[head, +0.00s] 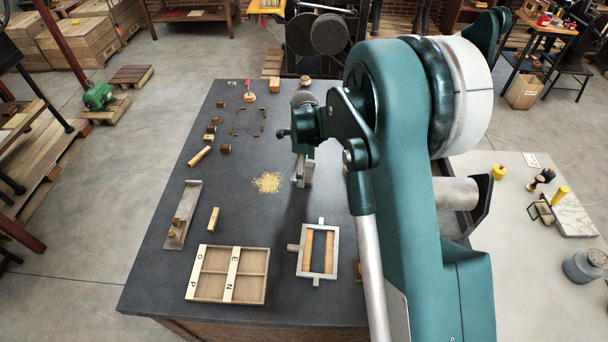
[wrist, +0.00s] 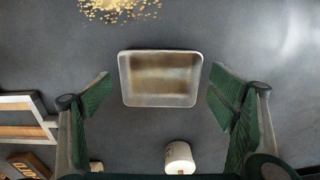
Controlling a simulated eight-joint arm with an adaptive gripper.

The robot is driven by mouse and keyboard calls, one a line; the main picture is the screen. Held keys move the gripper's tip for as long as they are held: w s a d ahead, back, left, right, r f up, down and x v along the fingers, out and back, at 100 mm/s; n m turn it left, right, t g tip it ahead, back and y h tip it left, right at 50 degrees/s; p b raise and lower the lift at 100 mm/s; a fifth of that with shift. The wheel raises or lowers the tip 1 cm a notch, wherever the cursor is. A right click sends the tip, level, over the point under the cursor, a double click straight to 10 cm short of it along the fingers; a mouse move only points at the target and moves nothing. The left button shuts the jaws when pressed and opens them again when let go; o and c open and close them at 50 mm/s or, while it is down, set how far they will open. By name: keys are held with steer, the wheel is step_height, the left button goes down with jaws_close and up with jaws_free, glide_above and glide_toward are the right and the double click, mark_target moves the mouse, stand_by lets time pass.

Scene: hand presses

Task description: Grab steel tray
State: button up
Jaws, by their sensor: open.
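The steel tray (wrist: 160,100) is a shallow, rectangular metal dish with a raised pale rim and a brownish, empty-looking inside. It lies on the dark table top in the middle of the wrist view. My gripper (wrist: 160,82) is open, with one green-padded finger on each side of the tray. Gaps show between both fingers and the rim; the height above the tray is hard to tell. In the head view my gripper (head: 303,172) points down at the table, right of the gold flakes, and I cannot clearly pick out the tray there.
Gold flakes (head: 268,182) lie spread beside my gripper. A white cylinder (wrist: 179,158) stands near the tray. A metal frame with wooden strips (head: 303,262), a compartment tray with letters (head: 211,296), and a long metal holder (head: 172,238) stand toward the front. Small blocks lie at the left.

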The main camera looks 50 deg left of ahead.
steer(key=shift+c, duration=0.3)
steer(key=c, duration=1)
steer(key=shift+r, duration=0.15)
step_height(320, 180, up, 10)
steer(key=shift+f+b, duration=0.1)
steer(key=shift+b, duration=0.2)
